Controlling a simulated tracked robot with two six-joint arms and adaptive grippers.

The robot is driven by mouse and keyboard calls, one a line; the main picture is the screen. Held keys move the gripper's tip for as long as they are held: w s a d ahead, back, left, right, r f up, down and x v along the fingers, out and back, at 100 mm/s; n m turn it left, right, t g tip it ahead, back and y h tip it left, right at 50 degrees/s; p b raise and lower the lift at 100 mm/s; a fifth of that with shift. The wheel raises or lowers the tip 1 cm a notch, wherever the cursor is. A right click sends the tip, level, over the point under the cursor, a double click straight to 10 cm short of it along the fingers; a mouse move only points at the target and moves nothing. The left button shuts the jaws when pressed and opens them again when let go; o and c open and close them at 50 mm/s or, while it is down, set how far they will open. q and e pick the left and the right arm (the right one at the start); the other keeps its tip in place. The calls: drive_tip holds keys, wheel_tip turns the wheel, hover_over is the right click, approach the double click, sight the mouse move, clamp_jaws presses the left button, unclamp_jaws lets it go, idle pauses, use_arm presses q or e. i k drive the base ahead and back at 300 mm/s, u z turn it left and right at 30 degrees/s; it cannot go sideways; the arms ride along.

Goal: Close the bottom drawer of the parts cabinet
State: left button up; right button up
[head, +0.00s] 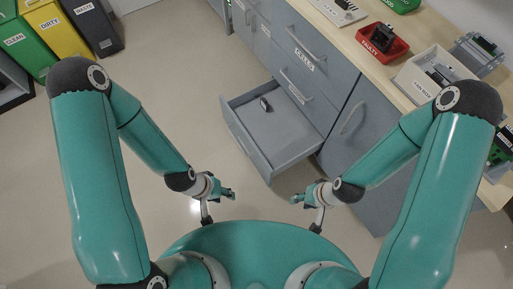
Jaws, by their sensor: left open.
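The grey parts cabinet (330,78) stands at the upper right under a wooden worktop. Its bottom drawer (272,132) is pulled far out toward the lower left, and a small dark object (266,104) lies inside. My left gripper (231,193) is open and empty, left of the drawer's near corner and apart from it. My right gripper (296,199) is just below the drawer's near side in the picture, seemingly apart from it. Its fingers are too small to tell whether they are open or shut.
The worktop (349,42) carries a red tray (383,45) labelled FAULTY and a white box (412,80). Another cabinet door (350,125) with a handle is right of the drawer. Green, yellow and dark bins (62,28) stand at the upper left. The floor left of the drawer is clear.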

sight(275, 140)
drive_tip(key=u, duration=0.05)
drive_tip(key=k, duration=1.05)
drive_tip(key=u, duration=0.05)
drive_tip(key=i, duration=1.45)
drive_tip(key=z, duration=0.6)
